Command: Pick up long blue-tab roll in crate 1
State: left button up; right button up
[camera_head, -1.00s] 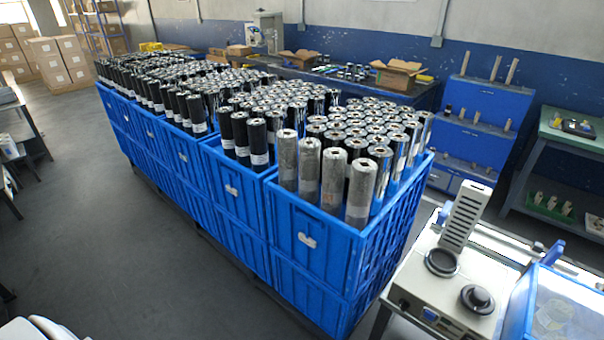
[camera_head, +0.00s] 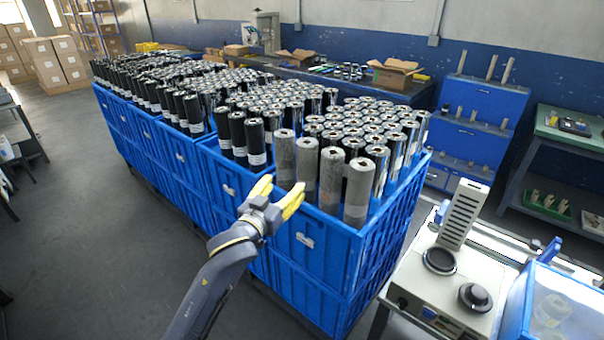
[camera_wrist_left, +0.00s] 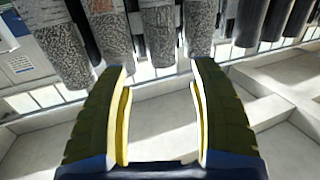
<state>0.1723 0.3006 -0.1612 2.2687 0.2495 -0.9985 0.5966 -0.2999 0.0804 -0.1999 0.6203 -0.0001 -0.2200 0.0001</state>
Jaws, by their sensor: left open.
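The nearest blue crate (camera_head: 335,238) holds many upright rolls; I cannot read which crate is number 1. Several speckled grey rolls (camera_head: 331,180) stand along its front edge, with shiny dark rolls (camera_head: 378,168) behind and beside them. No blue tab can be made out on any roll. My left gripper (camera_head: 282,186), with yellow finger pads, is open and empty at the crate's front left rim, close to the grey rolls. In the left wrist view its fingers (camera_wrist_left: 160,75) are spread, with speckled grey rolls (camera_wrist_left: 152,35) across the top, beyond the fingertips.
More blue crates (camera_head: 180,153) of dark rolls run back to the left. A white machine (camera_head: 450,285) stands at the right front. Blue stepped racks (camera_head: 480,125) and a bench with open cardboard boxes (camera_head: 395,72) are behind. The floor at left is clear.

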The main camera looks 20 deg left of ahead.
aim_at(303, 159)
pick_arm(q)
jog(key=w, duration=0.3)
jog(key=w+r, duration=0.1)
jog(key=w, duration=0.3)
jog(key=w+d, duration=0.1)
jog(key=w, duration=0.3)
jog(key=shift+w+d+r, duration=0.1)
jog(key=shift+w+r, duration=0.1)
jog(key=shift+w, duration=0.05)
jog(key=shift+w+d+f, duration=0.1)
jog(key=shift+w, duration=1.25)
jog(key=shift+w+d+f, duration=0.1)
jog(key=shift+w, duration=1.2)
jog(key=shift+c, duration=0.2)
jog(key=c, duration=1.1)
jog(key=shift+r, duration=0.15)
jog(key=shift+c, duration=0.4)
jog(key=shift+r, duration=0.1)
